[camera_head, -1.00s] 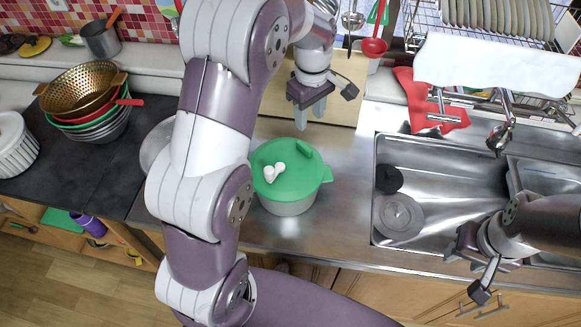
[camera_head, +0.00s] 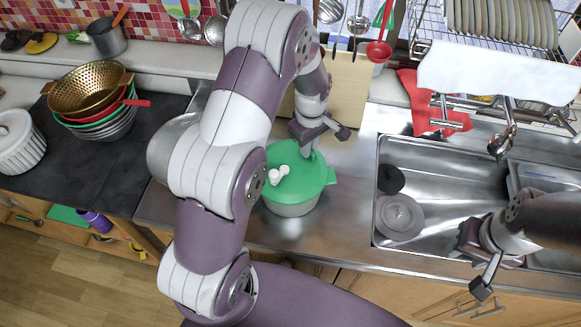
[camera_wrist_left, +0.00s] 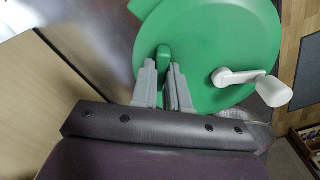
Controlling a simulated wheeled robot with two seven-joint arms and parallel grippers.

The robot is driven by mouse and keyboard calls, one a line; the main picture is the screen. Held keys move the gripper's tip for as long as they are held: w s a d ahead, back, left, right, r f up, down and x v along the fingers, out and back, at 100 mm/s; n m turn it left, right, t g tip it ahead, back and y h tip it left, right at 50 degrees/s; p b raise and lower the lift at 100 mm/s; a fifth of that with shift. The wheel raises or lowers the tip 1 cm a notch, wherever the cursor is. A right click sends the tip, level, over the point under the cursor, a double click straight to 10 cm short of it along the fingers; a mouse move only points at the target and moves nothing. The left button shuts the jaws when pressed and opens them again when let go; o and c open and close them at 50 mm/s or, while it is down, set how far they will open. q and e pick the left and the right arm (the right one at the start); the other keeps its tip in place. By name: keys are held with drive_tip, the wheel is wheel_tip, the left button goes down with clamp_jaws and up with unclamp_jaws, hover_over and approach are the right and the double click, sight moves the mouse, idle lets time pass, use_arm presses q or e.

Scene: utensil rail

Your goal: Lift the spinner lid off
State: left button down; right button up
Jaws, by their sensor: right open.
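The green spinner lid (camera_head: 310,180) sits on the pale spinner bowl (camera_head: 290,208) on the steel counter. A white crank knob (camera_head: 278,175) is on top of the lid. In the left wrist view, the lid (camera_wrist_left: 240,45) shows with its white crank (camera_wrist_left: 255,85) to the right. My left gripper (camera_head: 303,150) is at the lid's far side. My right gripper (camera_head: 470,248) is open and empty over the sink's near edge.
The sink (camera_head: 450,190) on the right holds a dark round item (camera_head: 391,179) and a grey round item (camera_head: 399,216). Stacked bowls and a colander (camera_head: 88,88) stand at left. A wooden board (camera_head: 345,90) leans behind the lid, below hanging utensils. Bare counter lies right of the bowl.

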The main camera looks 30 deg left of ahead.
use_arm(q)
drive_tip(key=shift+w+r, duration=0.1)
drive_tip(key=shift+r, duration=0.05)
drive_tip(key=shift+r, duration=0.3)
wheel_tip(320, 180, up, 3)
drive_tip(key=shift+f+b, duration=0.1)
drive_tip(key=shift+b, duration=0.7)
drive_tip(key=d+r, duration=0.7)
drive_tip(key=d, duration=0.4)
drive_tip(key=shift+w+d+r, duration=0.2)
drive_tip(key=shift+w+d, duration=0.05)
drive_tip(key=shift+d, duration=0.1)
